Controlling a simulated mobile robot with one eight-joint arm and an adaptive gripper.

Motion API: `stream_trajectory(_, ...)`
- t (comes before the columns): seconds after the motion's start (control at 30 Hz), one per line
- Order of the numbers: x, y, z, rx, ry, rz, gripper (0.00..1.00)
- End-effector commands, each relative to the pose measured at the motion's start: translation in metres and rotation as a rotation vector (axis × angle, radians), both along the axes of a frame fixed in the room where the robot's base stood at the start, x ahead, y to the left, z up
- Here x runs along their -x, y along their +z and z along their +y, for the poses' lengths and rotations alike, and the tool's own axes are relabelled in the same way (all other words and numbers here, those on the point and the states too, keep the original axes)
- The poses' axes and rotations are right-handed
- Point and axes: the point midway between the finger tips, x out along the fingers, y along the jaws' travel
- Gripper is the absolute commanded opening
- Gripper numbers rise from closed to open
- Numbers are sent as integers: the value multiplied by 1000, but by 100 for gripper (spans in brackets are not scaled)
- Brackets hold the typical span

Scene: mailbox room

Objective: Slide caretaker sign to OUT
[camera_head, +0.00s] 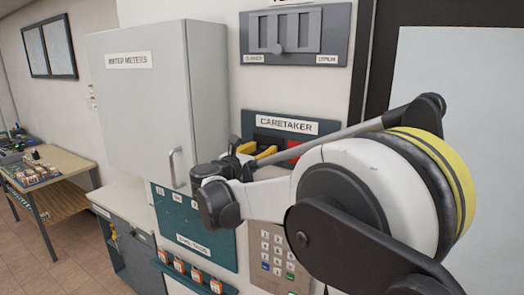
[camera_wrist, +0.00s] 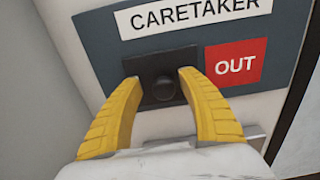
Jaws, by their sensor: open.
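The caretaker sign (camera_wrist: 100,45) is a dark blue-grey panel with a white CARETAKER label; it also shows in the head view (camera_head: 250,124), partly behind my arm. A dark sliding plate (camera_wrist: 190,62) with a round black knob (camera_wrist: 162,88) sits on the left part of the sign. The red OUT field (camera_wrist: 236,66) is uncovered to its right. My gripper (camera_wrist: 158,76) is open, its yellow fingers on either side of the knob; whether they touch it I cannot tell. In the head view my gripper (camera_head: 258,152) is at the sign, partly hidden.
A grey slider panel (camera_head: 337,45) is above the sign. A keypad (camera_head: 272,250) and a teal panel with hanging tags (camera_head: 190,222) are below. A water meters cabinet (camera_head: 140,100) stands out to the left, and a dark frame (camera_head: 376,55) is to the right.

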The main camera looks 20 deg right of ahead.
Motion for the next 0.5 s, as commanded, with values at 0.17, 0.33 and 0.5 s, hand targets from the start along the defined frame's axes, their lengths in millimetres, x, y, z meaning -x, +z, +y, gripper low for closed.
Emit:
stream_trajectory(0.17,9,0,13,0,2,0,47)
stream_trajectory(0.33,31,0,42,0,5,0,47)
stream_trajectory(0.5,53,0,72,0,5,0,47)
